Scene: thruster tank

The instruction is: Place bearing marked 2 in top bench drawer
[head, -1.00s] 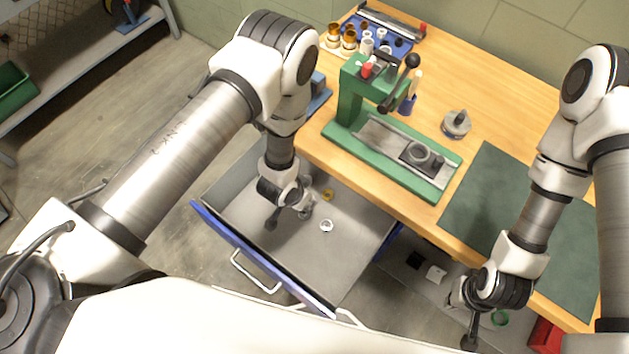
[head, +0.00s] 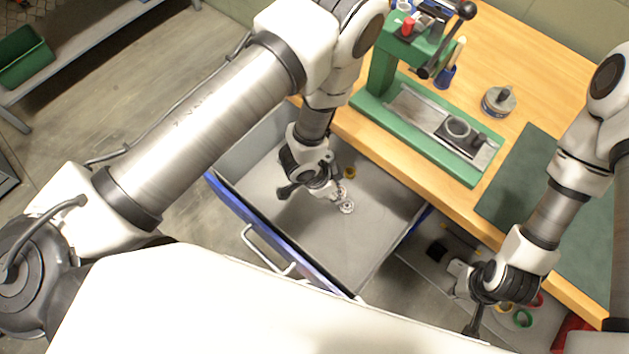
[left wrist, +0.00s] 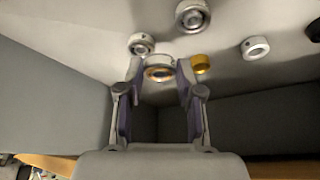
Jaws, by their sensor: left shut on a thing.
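The bench drawer (head: 372,245) is pulled open under the wooden bench. My left gripper (head: 338,194) is low inside it. In the left wrist view my left gripper (left wrist: 159,72) is shut on a metal bearing (left wrist: 158,73) with a copper-toned inside, held between the fingertips. No number can be read on it. Another silver ring-shaped bearing (left wrist: 142,44) is just beyond the left finger, and a larger one (left wrist: 192,17) is farther off. A silver ring (head: 346,207) also shows beside my left gripper in the head view. My right gripper (head: 460,281) hangs beyond the bench's front edge; its fingers are unclear.
A gold ring (left wrist: 201,64) and a white collar (left wrist: 255,48) lie on the drawer floor. A green press (head: 430,130), a grey round part (head: 498,101) and a dark green mat (head: 540,190) are on the bench. Coloured rings (head: 522,318) lie below, near my right gripper.

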